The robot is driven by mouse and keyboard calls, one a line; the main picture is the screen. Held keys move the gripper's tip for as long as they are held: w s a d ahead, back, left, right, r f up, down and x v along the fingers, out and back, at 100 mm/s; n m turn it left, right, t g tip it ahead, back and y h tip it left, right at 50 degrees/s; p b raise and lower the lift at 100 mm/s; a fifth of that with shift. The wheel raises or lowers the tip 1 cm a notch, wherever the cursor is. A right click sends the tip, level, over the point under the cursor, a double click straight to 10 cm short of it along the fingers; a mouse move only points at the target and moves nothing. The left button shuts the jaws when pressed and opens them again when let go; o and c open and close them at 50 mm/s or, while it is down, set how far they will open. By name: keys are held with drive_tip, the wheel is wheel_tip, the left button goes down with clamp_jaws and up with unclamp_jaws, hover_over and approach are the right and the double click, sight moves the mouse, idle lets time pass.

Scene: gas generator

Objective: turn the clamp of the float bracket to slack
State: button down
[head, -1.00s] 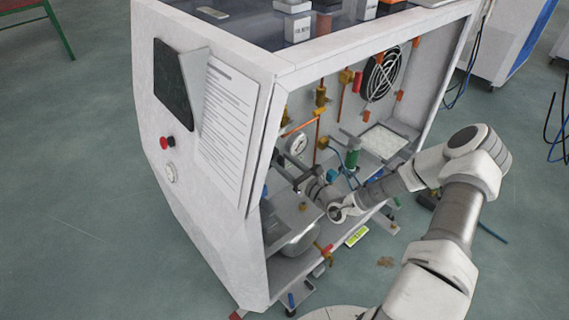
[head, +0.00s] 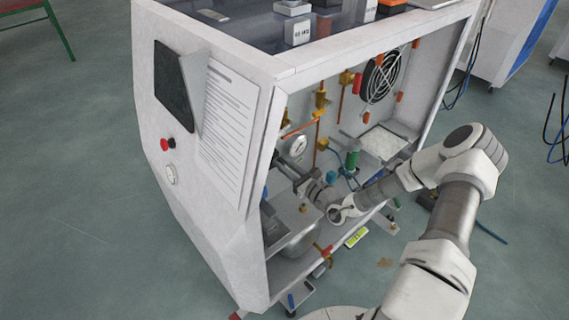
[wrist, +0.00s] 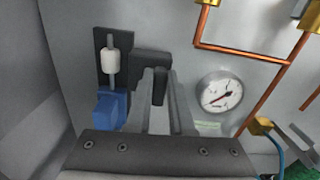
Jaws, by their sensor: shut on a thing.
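The float bracket (wrist: 103,62) is a dark upright plate on the cabinet's inner wall, left of centre in the wrist view. It carries a white float (wrist: 117,64) on a thin upright rod, with a blue block (wrist: 107,110) below. The clamp (wrist: 150,60) appears as a dark grey block to the right of the float. My gripper (wrist: 162,74) is shut on the clamp, with a narrow gap between its fingers. In the head view my gripper (head: 288,168) reaches inside the open cabinet, and the grip is too small to make out.
A round gauge (wrist: 220,93) sits right of my fingers. Copper pipes (wrist: 245,50) run along the wall. In the head view the cabinet's front panel (head: 228,125) stands left of my arm. A green cylinder (head: 352,159) and a white tray (head: 383,141) stand inside, further right.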

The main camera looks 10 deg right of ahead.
drive_tip(key=shift+s+a+f+n+p, duration=0.1)
drive_tip(key=shift+a+f+n+p, duration=0.1)
drive_tip(key=shift+n, duration=2.65)
drive_tip(key=shift+s+a+f+n+p, duration=0.15)
drive_tip(key=shift+f+n+p, duration=0.1)
drive_tip(key=shift+n, duration=2.65)
drive_tip(key=shift+s+a+f+n+p, duration=0.1)
drive_tip(key=shift+a+f+n+p, duration=0.1)
drive_tip(key=shift+n, duration=2.65)
drive_tip(key=c, duration=0.8)
unclamp_jaws()
drive_tip(key=v, duration=1.7)
drive_tip(key=shift+s+p, duration=0.15)
drive_tip(key=shift+p, duration=0.25)
